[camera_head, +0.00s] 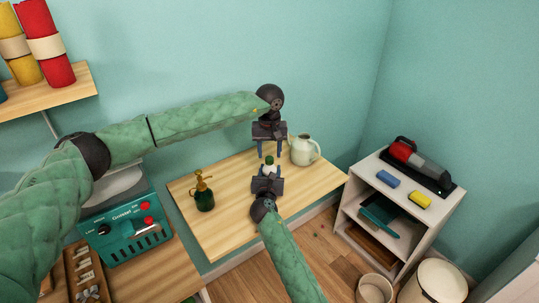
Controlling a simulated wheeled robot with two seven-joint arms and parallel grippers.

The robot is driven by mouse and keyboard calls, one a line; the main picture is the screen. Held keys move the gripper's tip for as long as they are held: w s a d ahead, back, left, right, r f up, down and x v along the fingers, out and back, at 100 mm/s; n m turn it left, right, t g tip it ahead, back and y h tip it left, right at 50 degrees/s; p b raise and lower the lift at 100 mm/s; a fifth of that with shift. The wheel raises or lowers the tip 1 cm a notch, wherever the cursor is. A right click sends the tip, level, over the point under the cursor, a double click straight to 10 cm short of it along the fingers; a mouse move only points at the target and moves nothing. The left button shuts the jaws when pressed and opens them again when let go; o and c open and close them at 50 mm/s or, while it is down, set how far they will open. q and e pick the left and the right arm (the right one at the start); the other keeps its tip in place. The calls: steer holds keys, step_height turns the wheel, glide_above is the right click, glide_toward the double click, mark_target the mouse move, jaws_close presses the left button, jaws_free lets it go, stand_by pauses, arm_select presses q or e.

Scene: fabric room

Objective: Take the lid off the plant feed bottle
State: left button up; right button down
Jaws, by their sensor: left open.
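The plant feed bottle (268,168) is a small white bottle with a dark green lid (269,160). It is near the middle of the wooden table, between my two grippers, and mostly hidden by the right one. My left gripper (269,153) points down with its fingers apart, one on each side just above the green lid. It is open and holds nothing that I can see. My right gripper (268,173) is at the bottle's body from the near side. Its fingers are too small and covered to tell whether they grip the bottle.
The wooden table (235,225) carries a green spray bottle with a gold pump (204,198) at left and a pale watering can (304,151) at right of my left gripper. A white shelf unit (440,212) stands at right.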

arm_select(q)
step_height(320, 180, up, 3)
steer(key=shift+f, duration=0.15)
steer(key=shift+c, duration=0.4)
steer(key=shift+r+m, duration=1.2)
steer(key=shift+r, duration=0.4)
steer(key=shift+f, duration=3.9)
jaws_close()
